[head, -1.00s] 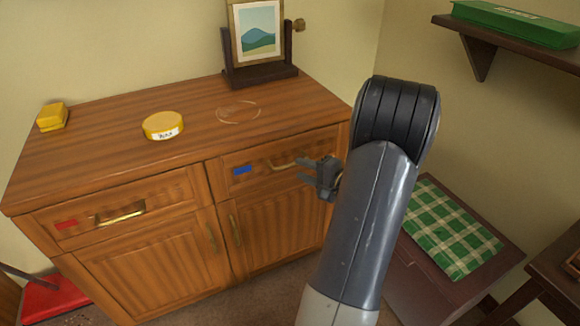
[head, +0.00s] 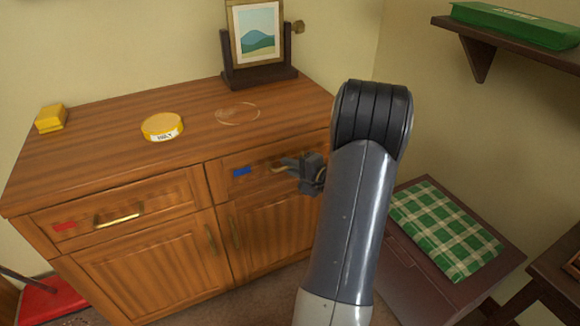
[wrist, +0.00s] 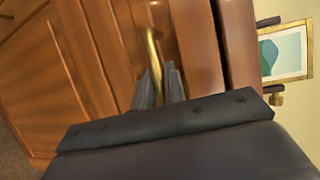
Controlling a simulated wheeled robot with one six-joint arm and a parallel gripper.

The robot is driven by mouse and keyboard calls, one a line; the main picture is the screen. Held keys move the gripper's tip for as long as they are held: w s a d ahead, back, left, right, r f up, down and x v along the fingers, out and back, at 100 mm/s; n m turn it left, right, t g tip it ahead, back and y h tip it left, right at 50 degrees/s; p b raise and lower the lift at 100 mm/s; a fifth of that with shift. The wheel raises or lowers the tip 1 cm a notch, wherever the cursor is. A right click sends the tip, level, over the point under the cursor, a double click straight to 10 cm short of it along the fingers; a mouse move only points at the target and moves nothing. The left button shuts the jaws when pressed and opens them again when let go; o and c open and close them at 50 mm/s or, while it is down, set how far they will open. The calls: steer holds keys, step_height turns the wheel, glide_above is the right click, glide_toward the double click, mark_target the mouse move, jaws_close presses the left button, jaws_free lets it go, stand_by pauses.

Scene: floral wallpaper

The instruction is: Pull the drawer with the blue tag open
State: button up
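The drawer with the blue tag (head: 242,171) is the upper right drawer of a wooden cabinet. Its front looks flush with the cabinet. Its brass handle (wrist: 152,45) runs between my fingers in the wrist view. My gripper (head: 284,164) is at this handle and hides part of it in the head view. In the wrist view both fingers of my gripper (wrist: 160,82) lie close together, one on each side of the brass bar, and look shut on it.
The left drawer has a red tag (head: 64,226) and its own brass handle (head: 118,220). On the cabinet top (head: 90,165) are a yellow block (head: 51,119), a round yellow tin (head: 162,127) and a framed picture (head: 256,40). A low table with a green checked cloth (head: 445,230) stands to the right.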

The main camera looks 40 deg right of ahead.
jaws_close()
